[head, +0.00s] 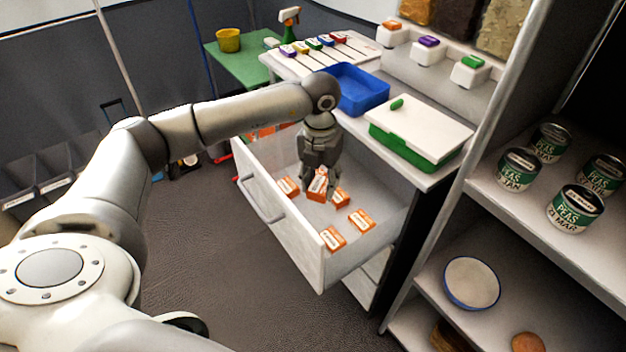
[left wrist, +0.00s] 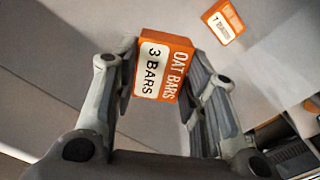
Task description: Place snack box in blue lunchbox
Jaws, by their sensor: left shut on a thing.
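My left gripper (head: 320,172) is inside the open drawer (head: 290,250), shut on an orange and white snack box (head: 317,187). In the left wrist view the held snack box (left wrist: 163,68), labelled "OAT BARS" and "3 BARS", sits between the two fingers. Several similar orange boxes lie in the drawer, one of them (head: 361,220) at the right. The blue lunchbox (head: 362,90) stands open on the counter above and behind the drawer. My right gripper is not in view.
A green box with a white lid (head: 415,130) stands right of the blue lunchbox. Coloured-handled utensils (head: 320,45) lie behind it. A shelf with cans (head: 575,208) is at right. Another orange box (left wrist: 225,22) shows in the left wrist view.

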